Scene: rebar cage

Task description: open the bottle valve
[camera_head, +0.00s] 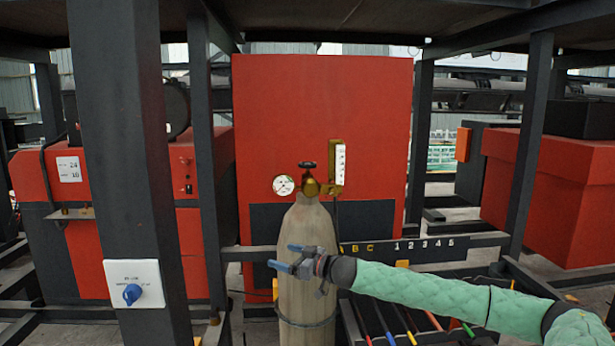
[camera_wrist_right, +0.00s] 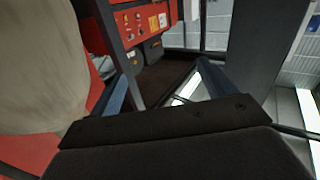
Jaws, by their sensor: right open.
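A tall grey-beige gas bottle (camera_head: 307,222) stands upright in the middle of the head view. On its top is a brass valve (camera_head: 311,187) with a small dark handwheel (camera_head: 307,165). A round white gauge (camera_head: 284,185) is to the left of the valve and a brass-backed flowmeter (camera_head: 338,165) to the right. My right gripper (camera_head: 284,257) is open and empty, in front of the bottle's body and well below the valve. In the right wrist view the two blue fingers (camera_wrist_right: 165,85) are apart, with the bottle (camera_wrist_right: 38,65) large and blurred at left. My left gripper is not in view.
A red cabinet (camera_head: 322,100) stands behind the bottle. Dark steel posts (camera_head: 130,180) and beams frame the cage. A blue rotary switch (camera_head: 132,293) is on the near left post. Coloured rods (camera_head: 385,322) lie below my right arm. The space around the handwheel looks clear.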

